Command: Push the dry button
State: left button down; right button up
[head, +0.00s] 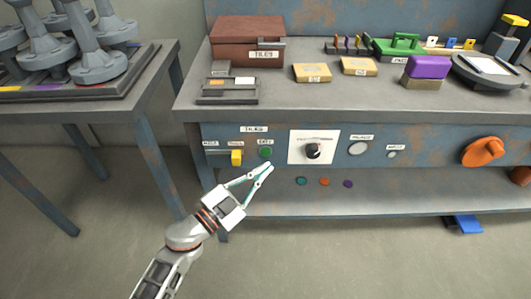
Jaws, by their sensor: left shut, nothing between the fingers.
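A green button (265,152) sits on the blue front panel of the bench, under a small label that seems to read "DRY". My left gripper (268,167) comes up from the bottom of the head view. Its fingers are shut with nothing between them. The fingertips appear just below the green button; I cannot tell whether they touch the panel. The button's face is visible. My right gripper is not in view.
A yellow switch (236,157) is left of the button, and a black knob (313,151) on a white plate is to its right. Farther right are a round pale button (358,148) and an orange handle (483,152). Several objects crowd the bench top (310,103).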

aim_at(265, 152)
pick_arm(q)
jog(key=w, duration=0.2)
jog(key=shift+w, duration=0.3)
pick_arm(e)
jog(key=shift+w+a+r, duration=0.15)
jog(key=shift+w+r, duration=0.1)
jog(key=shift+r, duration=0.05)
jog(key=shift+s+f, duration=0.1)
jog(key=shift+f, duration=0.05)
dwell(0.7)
pick_arm(q)
jog(key=shift+w, duration=0.1)
jog(key=shift+w, duration=0.3)
